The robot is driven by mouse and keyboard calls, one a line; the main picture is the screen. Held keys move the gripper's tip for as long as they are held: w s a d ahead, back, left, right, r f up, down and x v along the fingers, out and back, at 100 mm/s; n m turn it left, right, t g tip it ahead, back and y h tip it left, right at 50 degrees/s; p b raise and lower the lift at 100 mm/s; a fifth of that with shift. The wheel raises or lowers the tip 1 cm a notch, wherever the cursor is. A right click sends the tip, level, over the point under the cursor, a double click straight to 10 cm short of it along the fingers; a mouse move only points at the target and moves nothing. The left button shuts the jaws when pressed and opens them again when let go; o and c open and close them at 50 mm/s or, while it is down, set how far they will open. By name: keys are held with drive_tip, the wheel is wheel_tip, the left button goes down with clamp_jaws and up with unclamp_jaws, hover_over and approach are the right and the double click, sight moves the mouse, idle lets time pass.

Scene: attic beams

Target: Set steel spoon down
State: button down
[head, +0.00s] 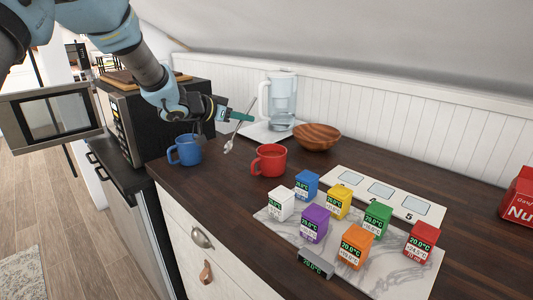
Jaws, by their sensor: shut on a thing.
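The steel spoon (236,135) hangs tilted, bowl end down, between the blue mug (185,150) and the red mug (269,160) in the head view. My gripper (243,116) comes in from the upper left and is shut on the spoon's handle. The spoon's bowl appears near the dark wooden counter (225,175); I cannot tell whether it touches it. The handle's upper end shows above my fingertips.
A water pitcher (281,100) on a white base and a wooden bowl (318,136) stand behind. Several coloured boxes with displays sit on a marble board (385,277) at right. A microwave (150,125) stands left with its door (52,117) open. Bare counter lies around the mugs.

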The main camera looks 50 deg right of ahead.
drive_tip(key=shift+f+p, duration=0.75)
drive_tip(key=shift+f, duration=3.25)
drive_tip(key=shift+f, duration=0.1)
drive_tip(key=shift+f, duration=0.15)
drive_tip(key=c, duration=0.9)
unclamp_jaws()
drive_tip(key=shift+r, duration=0.3)
drive_tip(key=shift+w+a, duration=0.1)
drive_tip(key=shift+a, duration=0.25)
drive_tip(key=s+b+v, duration=0.1)
drive_tip(key=b+v, duration=0.2)
drive_tip(key=v, duration=0.8)
drive_tip(key=shift+w+r, duration=0.2)
drive_tip(key=shift+w, duration=0.2)
